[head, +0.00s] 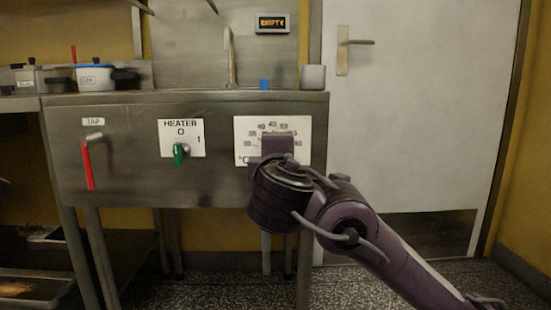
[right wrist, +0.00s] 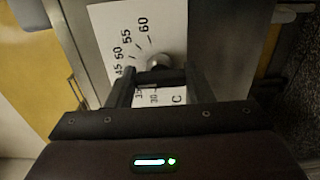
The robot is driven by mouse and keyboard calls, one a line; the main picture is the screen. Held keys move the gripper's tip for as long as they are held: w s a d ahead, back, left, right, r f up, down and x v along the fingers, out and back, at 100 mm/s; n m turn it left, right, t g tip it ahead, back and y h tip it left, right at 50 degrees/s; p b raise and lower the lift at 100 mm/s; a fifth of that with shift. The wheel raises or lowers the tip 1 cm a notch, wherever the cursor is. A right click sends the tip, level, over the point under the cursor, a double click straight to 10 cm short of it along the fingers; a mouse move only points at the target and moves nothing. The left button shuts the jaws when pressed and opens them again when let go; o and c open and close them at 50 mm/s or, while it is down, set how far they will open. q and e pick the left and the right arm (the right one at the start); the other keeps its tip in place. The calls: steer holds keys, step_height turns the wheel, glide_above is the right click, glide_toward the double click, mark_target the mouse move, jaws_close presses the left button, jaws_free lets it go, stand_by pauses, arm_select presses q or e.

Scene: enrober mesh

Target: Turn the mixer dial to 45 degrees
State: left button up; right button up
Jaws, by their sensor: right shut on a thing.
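The mixer dial's white scale plate (head: 240,127) is on the right of the steel front panel, with numbers around an arc. My right arm and gripper cover most of its middle and lower part in the head view. In the right wrist view the scale plate (right wrist: 112,25) shows 45, 50, 55 and 60, and a rounded grey knob (right wrist: 157,61) at its middle. My right gripper (right wrist: 159,76) is at the knob, its two dark fingers shut on it. Which number the dial points to I cannot tell. My left gripper is out of view.
A heater switch (head: 179,153) with a green handle and a tap lever (head: 87,164) with a red handle are left of the dial. A display (head: 272,23) reads EMPTY. A white door (head: 410,130) is at right.

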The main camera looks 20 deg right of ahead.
steer(key=shift+o, duration=0.2)
steer(key=shift+f, duration=0.1)
steer(key=o, duration=1)
steer(key=shift+c, duration=0.2)
